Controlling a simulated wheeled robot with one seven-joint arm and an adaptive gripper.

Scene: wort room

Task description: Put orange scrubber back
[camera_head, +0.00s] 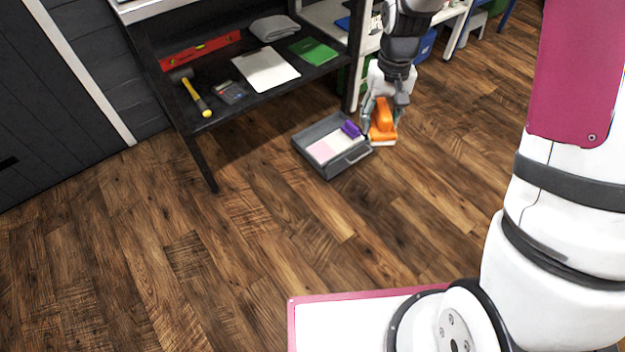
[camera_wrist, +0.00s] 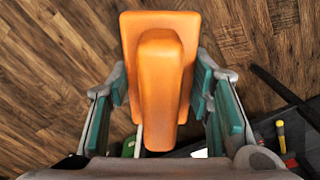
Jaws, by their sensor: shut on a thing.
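The orange scrubber (camera_head: 383,118) is an orange block with a raised grip and a pale underside. My gripper (camera_head: 383,108) is shut on it. In the wrist view the scrubber (camera_wrist: 160,62) sits between the green-padded fingers of my gripper (camera_wrist: 163,100). In the head view it is just right of a grey tray (camera_head: 331,173), close to the tray's handle side. I cannot tell whether it touches the floor. The tray holds a purple item (camera_head: 350,129) and flat white and pink pieces (camera_head: 322,151).
A dark shelf (camera_head: 262,97) stands behind the tray. It bears a red level (camera_head: 200,50), a yellow-handled hammer (camera_head: 195,95), a white sheet (camera_head: 266,69), a green item (camera_head: 314,51) and a grey cloth (camera_head: 275,28). The wooden floor (camera_head: 270,240) in front is clear.

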